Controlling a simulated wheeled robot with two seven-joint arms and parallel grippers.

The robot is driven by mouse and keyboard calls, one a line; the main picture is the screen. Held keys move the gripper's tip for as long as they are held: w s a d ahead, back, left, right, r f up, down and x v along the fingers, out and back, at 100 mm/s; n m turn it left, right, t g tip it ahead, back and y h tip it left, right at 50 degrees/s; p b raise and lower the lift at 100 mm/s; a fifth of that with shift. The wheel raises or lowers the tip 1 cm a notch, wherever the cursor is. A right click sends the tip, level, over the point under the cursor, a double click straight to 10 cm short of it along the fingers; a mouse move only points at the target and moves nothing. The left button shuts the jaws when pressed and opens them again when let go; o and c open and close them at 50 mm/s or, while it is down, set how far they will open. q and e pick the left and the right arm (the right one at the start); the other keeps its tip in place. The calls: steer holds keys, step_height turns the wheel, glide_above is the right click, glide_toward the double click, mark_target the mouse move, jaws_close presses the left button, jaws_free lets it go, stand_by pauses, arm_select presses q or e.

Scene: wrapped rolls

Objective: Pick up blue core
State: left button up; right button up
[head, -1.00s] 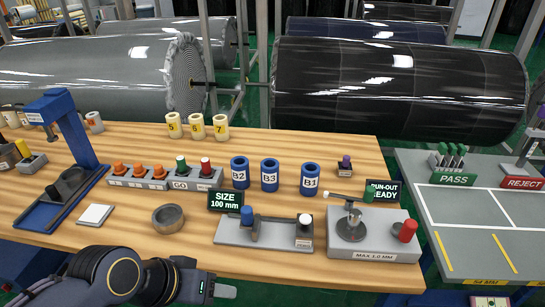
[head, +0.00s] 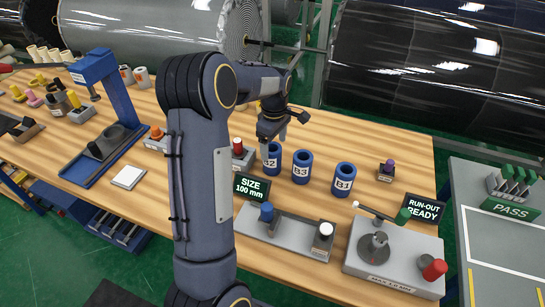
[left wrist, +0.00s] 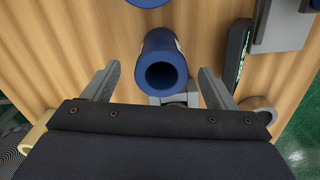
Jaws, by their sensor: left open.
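Three blue cores stand upright on the wooden table: B2 (head: 271,160), B3 (head: 301,168) and B1 (head: 343,180). My left gripper (head: 284,132) is open, pointing down just above and behind B2 in the head view, and partly hides it. In the left wrist view a blue core (left wrist: 163,70), which looks like B2, stands between the two spread fingers (left wrist: 160,82), with its hollow top facing the camera. I cannot tell if a finger touches it. Another blue core (left wrist: 148,3) shows at the top edge. My right gripper is out of view.
The SIZE display (head: 251,187) and a grey measuring fixture (head: 283,236) stand in front of the cores. The run-out gauge (head: 390,262) is at the right. A blue press stand (head: 120,92) is at the left. My arm hides the middle of the table.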

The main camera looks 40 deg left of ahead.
mark_target(272, 158)
arm_select(q)
steer(key=f+p, duration=0.1)
steer(key=f, duration=0.5)
steer(key=shift+s+a+f+p, duration=0.15)
steer(key=shift+a+f+p, duration=0.05)
steer(key=shift+f+p, duration=0.2)
steer(key=c, duration=1.1)
steer(key=shift+c, duration=0.2)
